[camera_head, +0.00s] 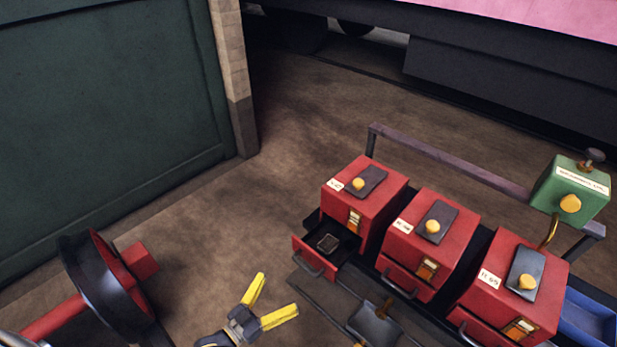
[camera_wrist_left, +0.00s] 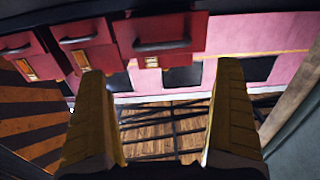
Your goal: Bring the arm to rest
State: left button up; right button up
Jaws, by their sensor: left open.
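My left gripper (camera_head: 274,301) has yellow fingers and shows at the bottom of the head view. Its fingers are spread apart with nothing between them. It is in front of the red boxes and left of the dark tray, clear of both. In the left wrist view the two yellow fingers (camera_wrist_left: 168,125) also stand apart and empty, with red drawer fronts and black handles beyond them. My right gripper is not in view.
Red boxes (camera_head: 382,203) stand in a row on a dark rack with a rail (camera_head: 450,160). The left one's drawer (camera_head: 318,258) is pulled open, with a small dark item inside. A green box (camera_head: 568,192) stands right, above a blue bin (camera_head: 585,318). A red-black wheel (camera_head: 100,285) is at left.

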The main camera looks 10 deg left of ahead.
pick_arm(q)
jog(key=s+a+f+g+y, duration=0.3)
jog(key=s+a+f, duration=0.15)
jog(key=f, duration=0.55)
jog(key=s+a+f+g+y, duration=0.2)
jog(key=s+a+f, duration=0.25)
jog(key=f, duration=0.65)
jog(key=s+a+f+g+y, duration=0.3)
jog(key=s+a+f, duration=0.15)
jog(key=f, duration=0.55)
jog(key=s+a+f+n+g, duration=0.1)
jog(key=s+a+f+g, duration=0.1)
jog(key=s+f, duration=0.5)
jog(key=s+d+f+g, duration=0.2)
jog(key=s+d, duration=0.1)
jog(key=s, duration=0.5)
jog(key=s+d+f+n+g+y, duration=0.1)
jog(key=s+d+f+g, duration=0.1)
jog(key=s, duration=0.7)
jog(key=shift+s+d+f, duration=0.25)
jog(key=shift+d+f, duration=0.55)
jog(key=shift+d, duration=0.35)
